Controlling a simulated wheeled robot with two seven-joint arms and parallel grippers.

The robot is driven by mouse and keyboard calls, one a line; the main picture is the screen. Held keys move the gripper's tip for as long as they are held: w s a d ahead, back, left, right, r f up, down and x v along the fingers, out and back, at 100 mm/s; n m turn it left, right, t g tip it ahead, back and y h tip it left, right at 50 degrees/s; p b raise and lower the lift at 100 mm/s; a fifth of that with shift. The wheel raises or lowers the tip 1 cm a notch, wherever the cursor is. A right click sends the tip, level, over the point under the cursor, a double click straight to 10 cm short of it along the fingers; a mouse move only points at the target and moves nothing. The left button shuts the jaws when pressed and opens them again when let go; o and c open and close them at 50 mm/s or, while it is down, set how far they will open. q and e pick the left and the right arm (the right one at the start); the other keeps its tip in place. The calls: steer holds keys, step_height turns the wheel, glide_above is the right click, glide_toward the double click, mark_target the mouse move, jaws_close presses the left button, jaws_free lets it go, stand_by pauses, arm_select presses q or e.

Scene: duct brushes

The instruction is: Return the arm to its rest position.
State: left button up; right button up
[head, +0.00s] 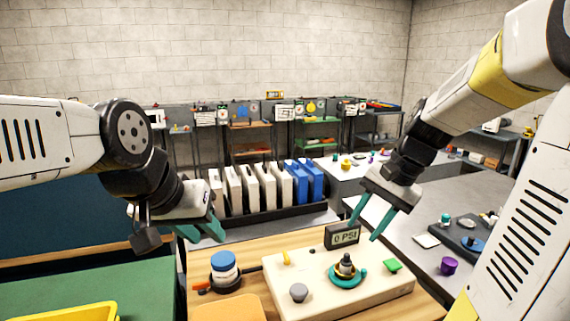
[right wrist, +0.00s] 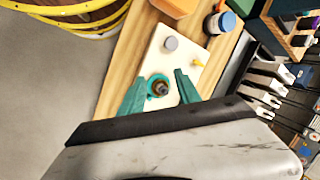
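My right gripper (head: 371,218) is raised above the cream board (head: 310,303), with its two teal fingers spread and nothing between them. In the right wrist view the open fingers (right wrist: 160,90) frame a dark knob in a teal ring (right wrist: 157,87) on the board below, apart from it.
A gauge reading "0 PSI" (head: 342,236) stands at the board's back. A blue-capped jar (head: 223,268) stands left of the board. A yellow tray (head: 75,313) lies on the green surface at left. White and blue cases (head: 311,178) stand in a rack behind.

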steer(key=s+a+r+n+t+h, duration=0.1)
steer(key=s+a+r+n+t, duration=0.2)
steer(key=s+n, duration=0.4)
steer(key=shift+s+a+r+t+h, duration=0.2)
steer(key=shift+s+r+t+h, duration=0.2)
steer(key=shift+s+r+t, duration=0.8)
